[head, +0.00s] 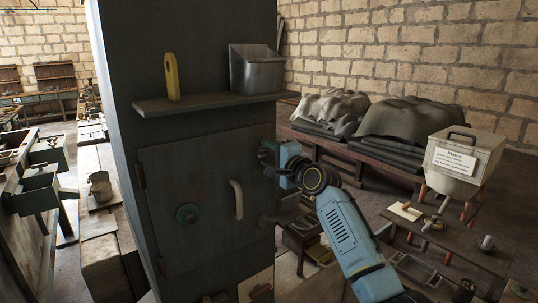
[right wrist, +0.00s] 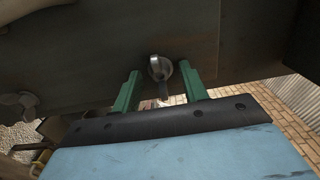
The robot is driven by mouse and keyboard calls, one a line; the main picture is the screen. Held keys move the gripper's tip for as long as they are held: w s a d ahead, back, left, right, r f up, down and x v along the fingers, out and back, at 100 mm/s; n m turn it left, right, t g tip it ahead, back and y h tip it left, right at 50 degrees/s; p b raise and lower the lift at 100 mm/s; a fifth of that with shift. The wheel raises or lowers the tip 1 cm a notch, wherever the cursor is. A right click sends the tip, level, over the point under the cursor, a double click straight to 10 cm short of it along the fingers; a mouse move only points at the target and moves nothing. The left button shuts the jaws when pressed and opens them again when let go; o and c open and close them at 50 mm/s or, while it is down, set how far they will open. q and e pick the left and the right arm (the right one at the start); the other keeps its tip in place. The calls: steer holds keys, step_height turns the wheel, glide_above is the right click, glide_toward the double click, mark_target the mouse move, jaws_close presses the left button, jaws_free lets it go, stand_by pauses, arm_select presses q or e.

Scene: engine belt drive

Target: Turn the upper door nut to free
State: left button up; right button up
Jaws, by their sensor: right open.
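The cabinet door (head: 195,190) is grey-green and shut, with a pale curved handle (head: 237,199). The upper door nut (right wrist: 157,67) is a metal wing or ring shape on the dark cabinet side in the right wrist view. My right gripper (right wrist: 160,76) is open, its two green fingers on either side of this nut. Whether they touch it I cannot tell; a gap shows on each side. In the head view my right gripper (head: 267,158) is at the door's upper right edge and hides the nut. A second, lower nut (head: 268,219) shows below it. My left gripper is not in view.
A shelf (head: 205,102) above the door holds a yellow-handled object (head: 172,77) and a metal bin (head: 257,69). A low table (head: 455,243) and a labelled hopper (head: 465,155) stand at the right.

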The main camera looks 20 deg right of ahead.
jaws_close()
steer(key=shift+n, duration=0.3)
steer(key=n+b, duration=0.2)
steer(key=n, duration=0.2)
steer(key=shift+f, duration=0.1)
steer(key=n+b, duration=0.1)
steer(key=n, duration=0.4)
steer(key=shift+b, duration=0.4)
steer(key=n, duration=0.4)
steer(key=shift+b, duration=0.4)
steer(key=shift+n, duration=2.1)
